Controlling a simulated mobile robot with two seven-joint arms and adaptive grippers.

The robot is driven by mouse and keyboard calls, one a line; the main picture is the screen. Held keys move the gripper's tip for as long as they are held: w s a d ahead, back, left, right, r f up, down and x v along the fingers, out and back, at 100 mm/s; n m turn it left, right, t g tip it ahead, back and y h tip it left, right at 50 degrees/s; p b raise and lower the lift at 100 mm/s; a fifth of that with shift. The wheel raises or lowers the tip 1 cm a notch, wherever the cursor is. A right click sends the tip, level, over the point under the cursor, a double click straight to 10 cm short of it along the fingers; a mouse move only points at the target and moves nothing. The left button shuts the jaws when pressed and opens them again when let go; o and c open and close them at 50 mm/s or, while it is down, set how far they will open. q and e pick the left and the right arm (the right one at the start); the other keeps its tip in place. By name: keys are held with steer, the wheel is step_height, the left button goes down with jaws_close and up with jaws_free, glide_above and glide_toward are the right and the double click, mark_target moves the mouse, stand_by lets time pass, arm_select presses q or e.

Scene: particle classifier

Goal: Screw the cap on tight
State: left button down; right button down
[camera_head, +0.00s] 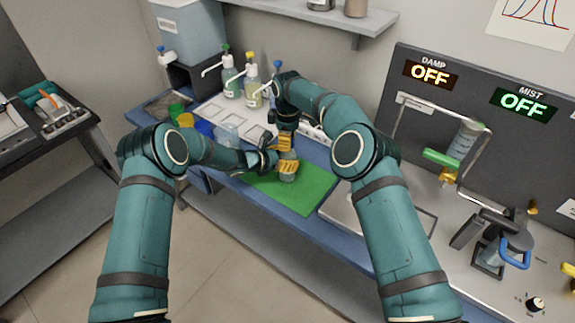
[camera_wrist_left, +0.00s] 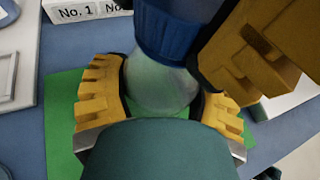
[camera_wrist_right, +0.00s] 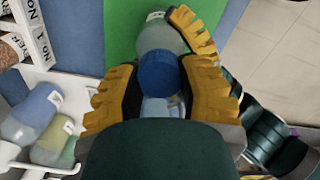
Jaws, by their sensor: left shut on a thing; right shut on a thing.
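A clear, pale bottle (camera_wrist_left: 160,85) stands over the green mat (camera_head: 312,190) with a dark blue cap (camera_wrist_right: 158,72) on its top. My left gripper (camera_head: 287,167) is shut around the bottle's body from the side; its yellow pads flank the bottle in the left wrist view. My right gripper (camera_head: 285,143) comes from above and is shut on the blue cap, with its pads (camera_wrist_right: 160,92) on either side. In the head view the right gripper's fingers hide the cap. I cannot see the thread or whether a gap lies under the cap.
Pump bottles (camera_head: 253,88) stand on a white tray behind the mat. Green, yellow and blue cups (camera_head: 186,120) are left of my left gripper. A machine panel (camera_head: 470,120) with OFF displays is at the right. The mat's front right part is clear.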

steer(key=shift+m, duration=1.5)
steer(key=c, duration=0.6)
jaws_free()
steer(key=shift+c, duration=0.2)
steer(key=shift+r, duration=2.3)
steer(key=shift+o, duration=0.4)
